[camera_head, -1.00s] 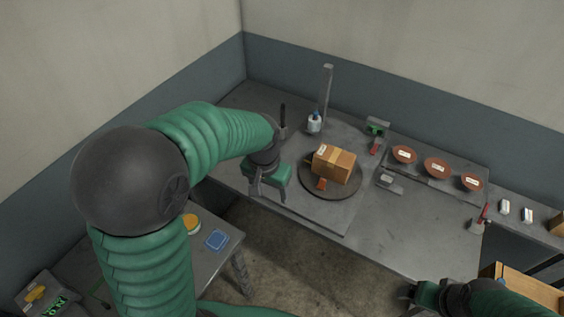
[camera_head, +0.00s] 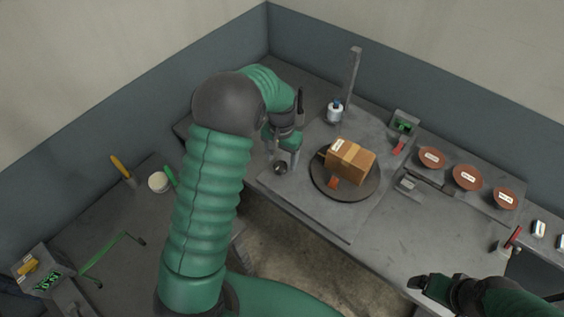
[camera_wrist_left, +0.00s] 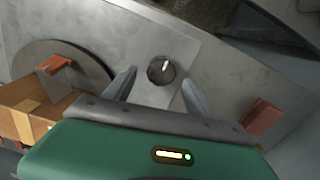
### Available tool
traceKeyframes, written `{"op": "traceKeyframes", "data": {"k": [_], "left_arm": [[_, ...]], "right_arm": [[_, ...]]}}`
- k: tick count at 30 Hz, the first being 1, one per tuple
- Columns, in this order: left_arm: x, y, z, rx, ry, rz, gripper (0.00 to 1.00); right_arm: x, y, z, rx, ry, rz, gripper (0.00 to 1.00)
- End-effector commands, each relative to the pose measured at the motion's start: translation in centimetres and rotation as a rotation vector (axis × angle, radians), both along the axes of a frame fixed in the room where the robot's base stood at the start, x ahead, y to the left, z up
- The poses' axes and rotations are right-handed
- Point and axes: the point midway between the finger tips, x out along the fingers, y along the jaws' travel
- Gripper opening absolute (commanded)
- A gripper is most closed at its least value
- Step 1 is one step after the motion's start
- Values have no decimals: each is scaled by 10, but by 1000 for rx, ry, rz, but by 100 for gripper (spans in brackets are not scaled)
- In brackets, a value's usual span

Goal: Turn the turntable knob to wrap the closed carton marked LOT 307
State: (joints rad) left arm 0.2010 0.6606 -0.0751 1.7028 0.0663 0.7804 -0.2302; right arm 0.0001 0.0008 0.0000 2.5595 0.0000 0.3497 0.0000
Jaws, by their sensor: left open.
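A closed brown carton (camera_head: 352,166) with a white label, too small to read, sits on the round dark turntable (camera_head: 350,195). The turntable's rim shows in the left wrist view (camera_wrist_left: 92,62), with part of the carton (camera_wrist_left: 22,122). The dark round knob (camera_head: 280,168) is on the plate left of the turntable. In the left wrist view the knob (camera_wrist_left: 160,71) has a pale pointer mark. My left gripper (camera_head: 283,157) is open, its fingers (camera_wrist_left: 158,76) either side of the knob in that view; contact is unclear. My right gripper (camera_head: 414,284) is at lower right, its jaws unclear.
A red block (camera_head: 333,182) sits on the turntable beside the carton. A grey post (camera_head: 351,78) and a blue-capped bottle (camera_head: 335,111) stand behind. Several brown discs (camera_head: 467,177) lie on a tray to the right. A side bench (camera_head: 122,218) holds small tools.

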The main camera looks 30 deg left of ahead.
Motion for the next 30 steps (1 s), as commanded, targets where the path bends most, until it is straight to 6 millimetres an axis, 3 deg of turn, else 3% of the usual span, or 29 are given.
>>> {"op": "traceKeyframes", "data": {"k": [6,14,28,30], "left_arm": [[-1,0,-26,-1,-1,1,65],[1,0,-29,0,0,1,65],[0,0,-28,0,0,1,5],[0,0,-28,0,0,2,3]], "right_arm": [[0,0,2,0,0,0,89],[0,0,2,0,0,0,89],[0,0,2,0,0,0,89],[0,0,2,0,0,0,89]]}}
